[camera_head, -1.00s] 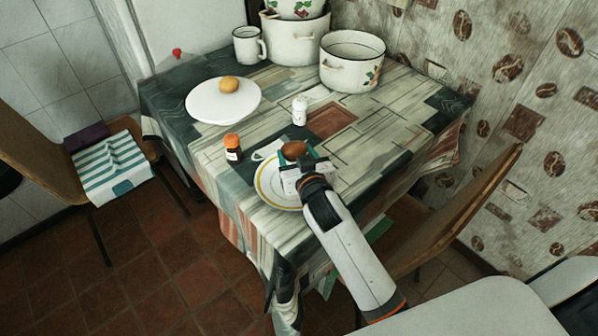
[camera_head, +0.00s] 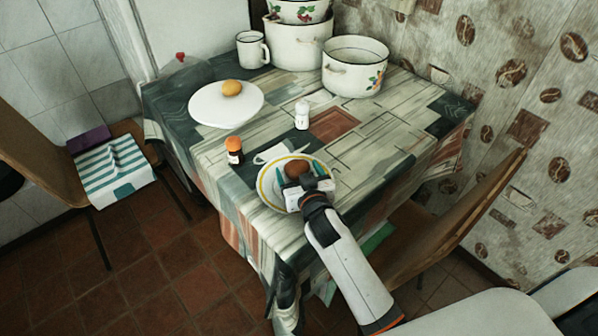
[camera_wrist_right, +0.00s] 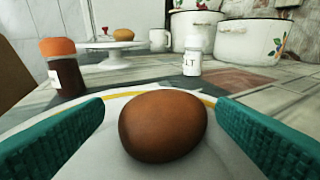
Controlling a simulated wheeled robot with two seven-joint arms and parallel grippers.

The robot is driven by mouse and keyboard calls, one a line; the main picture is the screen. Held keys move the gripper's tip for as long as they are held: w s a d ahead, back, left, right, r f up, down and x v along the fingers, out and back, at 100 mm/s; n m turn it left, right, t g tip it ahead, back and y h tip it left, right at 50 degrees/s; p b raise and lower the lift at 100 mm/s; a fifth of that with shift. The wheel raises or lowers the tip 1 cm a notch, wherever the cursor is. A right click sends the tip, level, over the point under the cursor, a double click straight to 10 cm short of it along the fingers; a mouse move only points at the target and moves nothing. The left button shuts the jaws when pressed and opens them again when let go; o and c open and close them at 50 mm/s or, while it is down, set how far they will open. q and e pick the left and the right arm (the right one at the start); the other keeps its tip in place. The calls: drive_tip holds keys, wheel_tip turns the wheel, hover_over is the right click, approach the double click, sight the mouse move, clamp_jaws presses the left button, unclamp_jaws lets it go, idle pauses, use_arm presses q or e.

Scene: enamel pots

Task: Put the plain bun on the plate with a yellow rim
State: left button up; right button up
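A smooth brown bun (camera_head: 297,169) lies on the white plate with a yellow rim (camera_head: 268,198) near the table's front corner. My right gripper (camera_head: 301,178) is low over the plate, its teal fingers on either side of the bun. In the right wrist view the bun (camera_wrist_right: 163,125) sits between the spread fingers with a visible gap on both sides. The gripper hides part of the plate. A lighter golden bun (camera_head: 232,88) rests on a white raised stand (camera_head: 212,107) at the back left. My left gripper is not in view.
An orange-capped jar (camera_head: 234,151) and a white salt shaker (camera_head: 302,115) stand behind the plate. White pots (camera_head: 353,68) and a mug (camera_head: 252,50) stand at the back. A wooden chair (camera_head: 450,225) is at the right. The table's middle right is clear.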

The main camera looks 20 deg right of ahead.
drive_tip(key=shift+s+r, duration=0.15)
drive_tip(key=shift+s, duration=0.05)
drive_tip(key=v, duration=1.1)
drive_tip(key=shift+s+r, duration=0.15)
drive_tip(key=shift+s, duration=0.15)
